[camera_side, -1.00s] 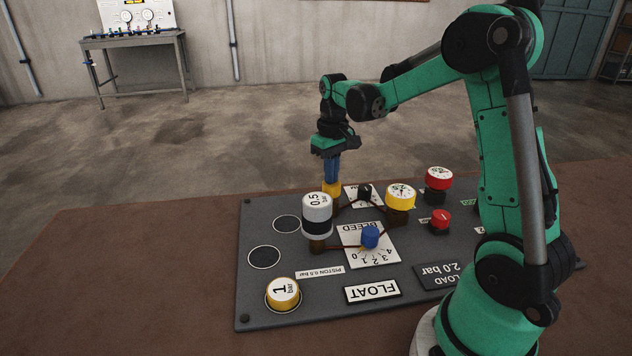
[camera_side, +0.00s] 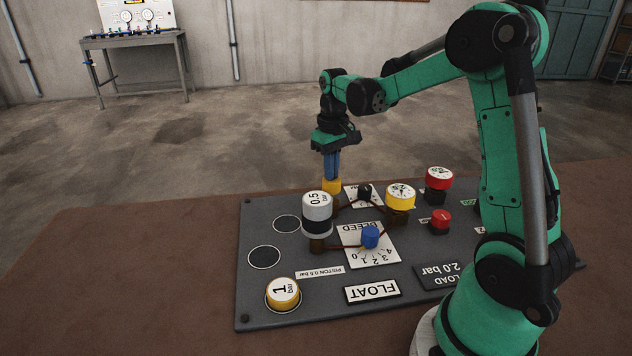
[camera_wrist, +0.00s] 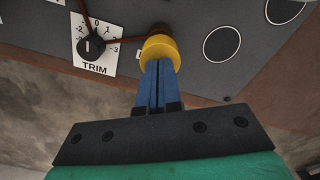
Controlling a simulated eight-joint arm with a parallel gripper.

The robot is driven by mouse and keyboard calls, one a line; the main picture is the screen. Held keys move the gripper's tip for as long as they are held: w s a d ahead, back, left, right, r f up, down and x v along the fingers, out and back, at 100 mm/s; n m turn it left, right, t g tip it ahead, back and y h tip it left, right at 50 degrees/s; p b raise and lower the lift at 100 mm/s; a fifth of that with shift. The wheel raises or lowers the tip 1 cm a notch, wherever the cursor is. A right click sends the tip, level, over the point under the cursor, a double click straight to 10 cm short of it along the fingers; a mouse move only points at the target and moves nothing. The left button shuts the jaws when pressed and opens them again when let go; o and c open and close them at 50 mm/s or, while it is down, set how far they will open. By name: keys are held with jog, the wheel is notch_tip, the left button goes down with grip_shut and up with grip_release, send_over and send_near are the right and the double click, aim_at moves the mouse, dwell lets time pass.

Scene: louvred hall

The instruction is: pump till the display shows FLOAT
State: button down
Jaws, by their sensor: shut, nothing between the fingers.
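A yellow pump cap (camera_side: 331,187) stands at the back of the grey panel (camera_side: 262,220). It also shows in the wrist view (camera_wrist: 160,47). My gripper (camera_side: 332,177) is shut and empty, pointing down with its blue fingertips at the top of the cap; whether they press it or only touch it I cannot tell. A white plate reading FLOAT (camera_side: 372,291) lies at the panel's front, upside down in the picture. Beside it a dark plate reads LOAD 2.0 bar (camera_side: 437,275). A grey and black cylinder marked 0.5 bar (camera_side: 317,213) stands near the cap.
A blue BLEED knob (camera_side: 370,237), a black TRIM knob (camera_wrist: 91,47), a yellow gauge (camera_side: 400,196), a red gauge (camera_side: 439,178) and a red knob (camera_side: 440,222) crowd the panel. A 1 bar weight (camera_side: 283,293) sits at front left. Two dark round spots on the left are empty.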

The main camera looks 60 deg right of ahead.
jog(key=shift+r, duration=3.05)
jog(key=s+a+n+t, duration=0.1)
jog(key=s+a+t, duration=0.2)
jog(key=a, duration=0.5)
jog(key=s+a+f+n+t, duration=0.1)
jog(key=s+a+n+t, duration=0.1)
jog(key=a, duration=0.6)
jog(key=shift+s+a+f+t, duration=0.3)
jog(key=shift+s+t, duration=0.35)
jog(key=shift+t, duration=0.25)
